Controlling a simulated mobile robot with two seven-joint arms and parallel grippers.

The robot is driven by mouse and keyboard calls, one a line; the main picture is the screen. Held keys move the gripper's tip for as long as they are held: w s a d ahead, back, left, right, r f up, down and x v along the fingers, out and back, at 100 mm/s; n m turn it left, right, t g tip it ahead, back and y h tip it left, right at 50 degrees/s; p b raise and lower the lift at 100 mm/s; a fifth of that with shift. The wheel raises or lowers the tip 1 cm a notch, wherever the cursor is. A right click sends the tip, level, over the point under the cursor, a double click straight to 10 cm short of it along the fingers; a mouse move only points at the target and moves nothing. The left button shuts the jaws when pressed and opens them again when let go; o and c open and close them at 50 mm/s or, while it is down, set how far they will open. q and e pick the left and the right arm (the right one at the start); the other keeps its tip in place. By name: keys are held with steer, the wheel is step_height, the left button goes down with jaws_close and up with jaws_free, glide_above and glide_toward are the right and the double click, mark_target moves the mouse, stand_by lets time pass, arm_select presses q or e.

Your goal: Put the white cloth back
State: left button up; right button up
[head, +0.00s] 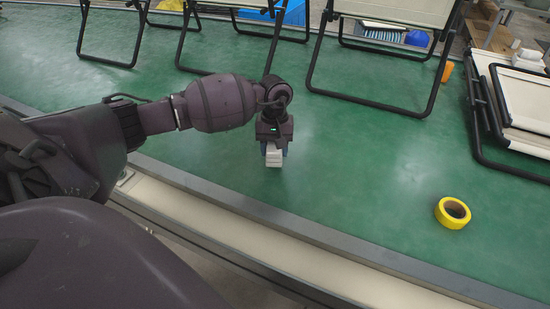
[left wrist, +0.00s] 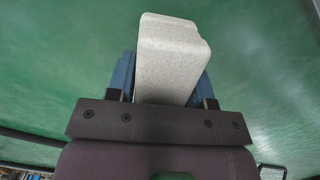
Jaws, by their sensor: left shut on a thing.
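The white cloth (head: 274,157) is a small folded pale block held in my left gripper (head: 273,150), above or at the green surface near its front edge. In the left wrist view the cloth (left wrist: 170,60) stands out between the two blue fingers of the left gripper (left wrist: 165,85), which is shut on it. Whether the cloth touches the surface is hard to tell. Another pair of small white folded pieces (head: 528,57) lies at the upper right of the head view. My right gripper is not in view.
A yellow tape roll (head: 453,213) lies on the green surface (head: 350,190) at the right. Black-framed folding loungers (head: 385,60) stand along the back, and a folded one (head: 515,105) lies at the right. An orange object (head: 447,71) sits near it. The middle is clear.

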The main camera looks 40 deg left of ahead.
arm_select(q)
step_height(320, 180, down, 4)
steer(key=shift+r, duration=0.1)
steer(key=shift+f+b, duration=0.2)
steer(key=shift+b, duration=0.15)
steer(key=o, duration=1)
